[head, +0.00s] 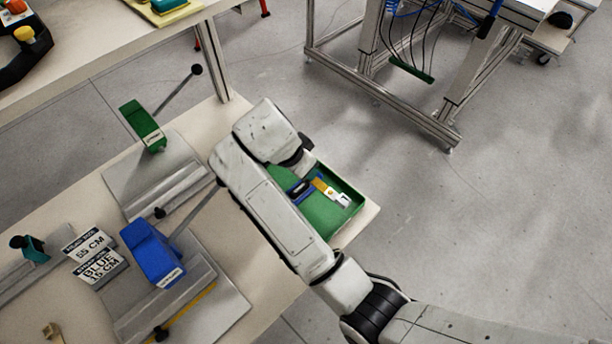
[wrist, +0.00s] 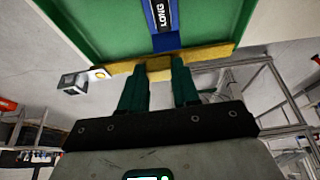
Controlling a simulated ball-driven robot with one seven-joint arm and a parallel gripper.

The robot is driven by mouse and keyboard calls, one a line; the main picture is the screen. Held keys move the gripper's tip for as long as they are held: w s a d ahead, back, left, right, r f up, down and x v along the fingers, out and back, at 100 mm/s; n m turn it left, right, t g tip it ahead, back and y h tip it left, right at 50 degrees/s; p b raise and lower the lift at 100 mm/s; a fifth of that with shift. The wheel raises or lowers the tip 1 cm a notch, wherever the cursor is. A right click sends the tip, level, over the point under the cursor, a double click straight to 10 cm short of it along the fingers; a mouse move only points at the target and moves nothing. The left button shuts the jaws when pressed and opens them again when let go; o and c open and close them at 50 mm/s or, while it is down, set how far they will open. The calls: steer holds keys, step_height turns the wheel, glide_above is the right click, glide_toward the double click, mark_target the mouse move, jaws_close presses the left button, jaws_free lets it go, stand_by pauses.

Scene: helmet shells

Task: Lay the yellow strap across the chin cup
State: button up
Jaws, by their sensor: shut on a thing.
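The yellow strap (wrist: 212,54) runs across the wrist view at the green tray's edge. A silver buckle (wrist: 72,83) is at its left end. My gripper (wrist: 160,68) has dark green fingers shut on the strap's middle. In the head view the yellow strap (head: 321,186) shows beside my arm, over the green tray (head: 353,188); I cannot tell if it touches the tray floor. My fingers are hidden there behind my arm. I cannot make out a chin cup in either view.
A blue strap marked LONG (wrist: 163,18) lies in the tray. Left of it on the table stand a blue block-shaped tool (head: 153,252) and a green one (head: 143,125) on metal plates, with long levers. Label cards (head: 94,256) lie at left. A second table (head: 90,50) is behind.

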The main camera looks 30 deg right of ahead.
mark_target(306, 183)
steer(key=shift+w+d+f, duration=0.6)
steer(key=shift+w+f, duration=0.1)
steer(key=shift+f, duration=0.2)
steer(key=f, duration=0.1)
steer(key=f+p, duration=0.1)
steer(key=f, duration=0.1)
steer(key=shift+w+d, duration=0.1)
steer(key=shift+d, duration=0.1)
steer(key=shift+f, duration=0.3)
steer(key=shift+f, duration=0.1)
steer(key=shift+f, duration=0.35)
steer(key=shift+f+b, duration=0.15)
steer(key=shift+b, duration=0.15)
steer(key=o, duration=1)
